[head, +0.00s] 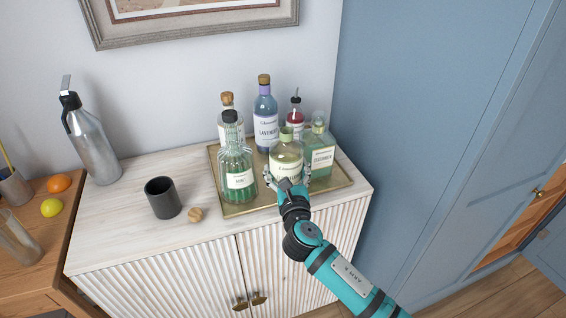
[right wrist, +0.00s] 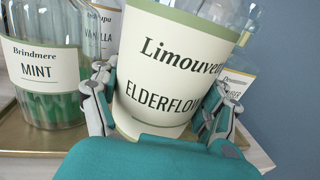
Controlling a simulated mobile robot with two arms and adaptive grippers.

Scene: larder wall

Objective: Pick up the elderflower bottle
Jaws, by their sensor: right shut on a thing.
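The elderflower bottle (head: 286,158) is a squat bottle with a pale cream and green label, standing among other bottles on the tray. Its label reads "Limouvere"-like lettering and "Elderflow…" in the right wrist view (right wrist: 170,75), where it looks tilted. My right gripper (head: 287,183) is at the front of the bottle. Its two fingers (right wrist: 160,110) press on either side of the bottle, shut on it. I cannot tell whether the bottle's base is off the tray. My left gripper is not in view.
The gold tray (head: 243,208) holds a mint bottle (head: 238,170) close left, a lavender bottle (head: 266,120) behind, and a green bottle (head: 319,150) close right. A dark cup (head: 163,198) and a cork (head: 196,214) are left. The cabinet's front right is clear.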

